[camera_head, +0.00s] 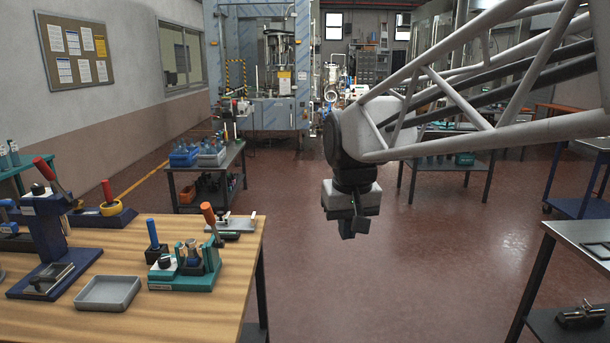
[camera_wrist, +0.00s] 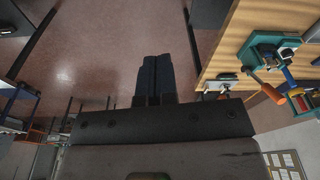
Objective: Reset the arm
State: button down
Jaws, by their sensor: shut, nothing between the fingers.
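My gripper (camera_head: 354,227) hangs at the end of my arm over the open red-brown floor, to the right of the wooden table (camera_head: 180,235) and apart from it. In the wrist view my gripper's fingers (camera_wrist: 155,75) are pressed together, with nothing between them. My arm reaches in from the upper right of the head view.
On the wooden table stand a blue press (camera_head: 50,235), a grey tray (camera_head: 108,293) and a teal fixture (camera_head: 185,270) with bottles. A metal cart (camera_head: 580,240) stands at the right edge. Dark tables stand behind. The floor below my gripper is clear.

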jog(key=s+d+f, duration=0.3)
jog(key=s, duration=0.4)
jog(key=s+d+f+m, duration=0.1)
jog(key=s+d+f, duration=0.2)
jog(key=s, duration=0.4)
jog(key=s+d+f+m+t, duration=0.1)
jog(key=s+d+f, duration=0.3)
jog(key=s, duration=0.3)
jog(key=shift+d, duration=0.3)
